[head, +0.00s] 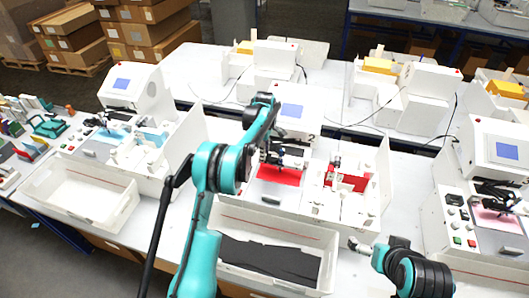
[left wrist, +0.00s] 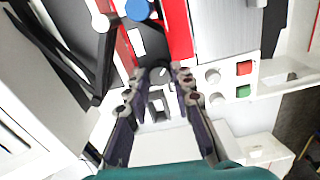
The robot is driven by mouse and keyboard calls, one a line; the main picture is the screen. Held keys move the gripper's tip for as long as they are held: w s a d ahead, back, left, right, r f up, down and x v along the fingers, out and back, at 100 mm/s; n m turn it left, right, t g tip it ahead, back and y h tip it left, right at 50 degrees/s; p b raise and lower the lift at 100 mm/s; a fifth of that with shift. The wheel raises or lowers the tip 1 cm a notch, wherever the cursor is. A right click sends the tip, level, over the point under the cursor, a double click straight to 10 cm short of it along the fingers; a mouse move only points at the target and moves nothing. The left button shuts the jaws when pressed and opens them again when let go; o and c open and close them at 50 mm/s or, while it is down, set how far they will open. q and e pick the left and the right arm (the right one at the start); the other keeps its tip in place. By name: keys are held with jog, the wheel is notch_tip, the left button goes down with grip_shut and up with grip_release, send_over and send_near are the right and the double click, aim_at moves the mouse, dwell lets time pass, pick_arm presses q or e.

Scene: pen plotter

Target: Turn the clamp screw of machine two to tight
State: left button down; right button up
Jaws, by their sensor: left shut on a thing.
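Machine two (head: 291,112) is the white plotter in the middle of the head view, with a blue screen and a red sheet (head: 282,175) on its bed. My left gripper (head: 268,158) reaches over that bed. In the left wrist view its fingertips (left wrist: 161,74) are shut on a small dark knob (left wrist: 157,76), which looks like the clamp screw. The fingers partly cover the knob, so how far it is turned is hard to tell.
A red button (left wrist: 244,68) and a green button (left wrist: 243,91) sit right of the fingers. A white bin (head: 228,215) with dark sheets stands before machine two. Other plotters stand at left (head: 134,90) and right (head: 496,150).

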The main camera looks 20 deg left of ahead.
pick_arm(q)
jog(key=m+b, duration=0.2)
jog(key=m, duration=0.2)
jog(key=shift+f, duration=0.1)
jog(key=m+b, duration=0.1)
jog(key=m, duration=0.4)
jog(key=shift+b, duration=0.35)
jog(key=m+b, duration=0.1)
jog(key=m, duration=0.4)
jog(key=shift+w, duration=0.1)
jog(key=m, duration=0.5)
jog(key=shift+d+b, duration=0.1)
jog(key=shift+b, duration=0.2)
jog(key=shift+m, duration=0.3)
jog(key=c, duration=1.3)
grip_release()
notch_tip(320, 180, up, 12)
